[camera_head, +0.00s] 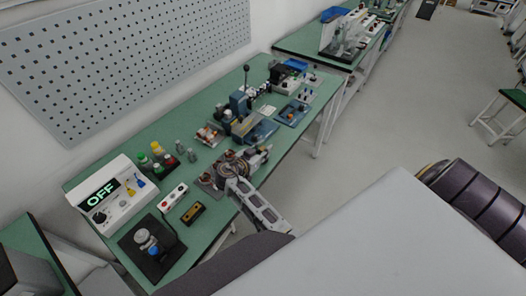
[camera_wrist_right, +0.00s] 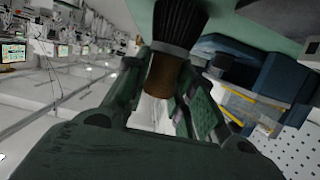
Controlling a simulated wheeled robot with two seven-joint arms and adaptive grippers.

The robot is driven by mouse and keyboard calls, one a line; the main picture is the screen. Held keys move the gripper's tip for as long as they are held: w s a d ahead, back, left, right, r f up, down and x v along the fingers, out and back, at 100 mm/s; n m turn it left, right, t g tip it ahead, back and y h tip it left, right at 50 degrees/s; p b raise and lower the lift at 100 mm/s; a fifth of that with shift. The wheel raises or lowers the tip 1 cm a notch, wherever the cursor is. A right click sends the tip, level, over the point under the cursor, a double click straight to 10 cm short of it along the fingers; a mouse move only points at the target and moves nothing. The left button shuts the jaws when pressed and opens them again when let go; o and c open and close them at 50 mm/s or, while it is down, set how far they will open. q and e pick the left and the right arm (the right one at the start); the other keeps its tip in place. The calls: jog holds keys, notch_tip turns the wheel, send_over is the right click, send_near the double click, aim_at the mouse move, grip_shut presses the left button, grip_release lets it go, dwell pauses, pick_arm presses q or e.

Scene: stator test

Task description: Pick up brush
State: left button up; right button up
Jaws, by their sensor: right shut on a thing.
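The brush shows in the right wrist view, with dark bristles (camera_wrist_right: 180,22) at the top and a brown handle (camera_wrist_right: 163,76) below. My right gripper (camera_wrist_right: 160,88) has one finger on each side of the handle and is shut on it. In the head view, my right gripper (camera_head: 240,170) is over the front edge of the green bench, near its middle. The brush cannot be made out clearly there. My left gripper is not in view.
The green bench (camera_head: 190,133) holds a white test box (camera_head: 120,190) reading OFF, a black pad (camera_head: 140,252), a red-button box (camera_head: 173,197), small bottles (camera_head: 160,150) and a blue-grey fixture (camera_head: 258,132). A perforated panel (camera_head: 120,60) stands behind. Open floor lies right.

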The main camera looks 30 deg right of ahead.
aim_at(263, 148)
jog(key=shift+r+p, duration=2.35)
jog(key=shift+r, duration=2.45)
jog(key=shift+w, duration=0.1)
